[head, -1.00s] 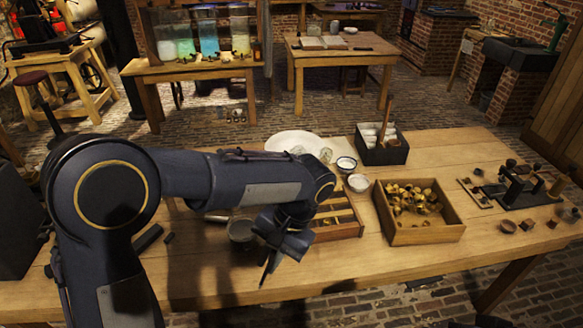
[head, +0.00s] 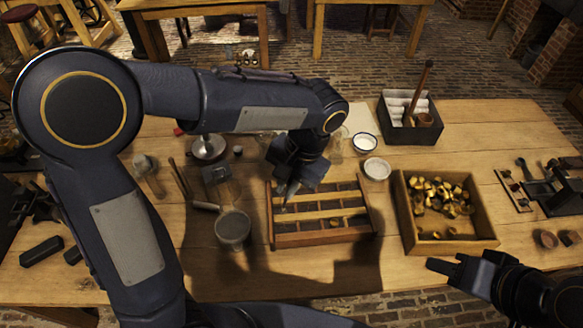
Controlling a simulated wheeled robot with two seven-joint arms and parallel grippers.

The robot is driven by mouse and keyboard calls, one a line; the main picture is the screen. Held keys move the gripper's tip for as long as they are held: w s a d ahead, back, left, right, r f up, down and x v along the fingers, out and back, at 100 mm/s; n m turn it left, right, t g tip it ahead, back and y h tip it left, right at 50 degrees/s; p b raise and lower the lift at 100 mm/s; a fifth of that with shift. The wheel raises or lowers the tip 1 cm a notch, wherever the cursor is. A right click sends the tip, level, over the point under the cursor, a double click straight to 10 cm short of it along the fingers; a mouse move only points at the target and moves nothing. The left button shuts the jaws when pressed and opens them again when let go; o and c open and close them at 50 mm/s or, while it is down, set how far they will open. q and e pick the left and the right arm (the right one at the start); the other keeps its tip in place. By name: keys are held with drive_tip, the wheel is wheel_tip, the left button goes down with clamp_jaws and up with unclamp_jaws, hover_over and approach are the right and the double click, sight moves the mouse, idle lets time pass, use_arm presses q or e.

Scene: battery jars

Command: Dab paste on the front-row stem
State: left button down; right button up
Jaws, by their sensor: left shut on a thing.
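My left gripper (head: 288,190) points down over the left part of a low wooden rack (head: 325,238) with slatted rows. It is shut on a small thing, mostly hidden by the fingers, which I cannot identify. A small brass-coloured piece (head: 335,222) shows in the front row of the rack; I cannot tell whether it is the stem. Two small white bowls (head: 365,142) (head: 377,169) stand behind and right of the rack; whether either holds paste is unclear. My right gripper (head: 442,267) is at the lower right near the table's front edge, apart from everything; its jaw opening is unclear.
A wooden box of brass pieces (head: 440,208) stands right of the rack. A grey round vessel (head: 233,230) stands to its left. A dark box with white rolls and a wooden-handled tool (head: 410,122) is behind. Metal apparatus (head: 545,188) stands at the far right.

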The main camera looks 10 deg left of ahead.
use_arm(q)
wheel_tip(320, 180, down, 5)
drive_tip(key=b, duration=0.4)
drive_tip(key=shift+f, duration=0.2)
idle(1.0)
idle(0.3)
drive_tip(key=shift+f, duration=0.3)
idle(1.1)
drive_tip(key=shift+r, duration=0.1)
idle(0.7)
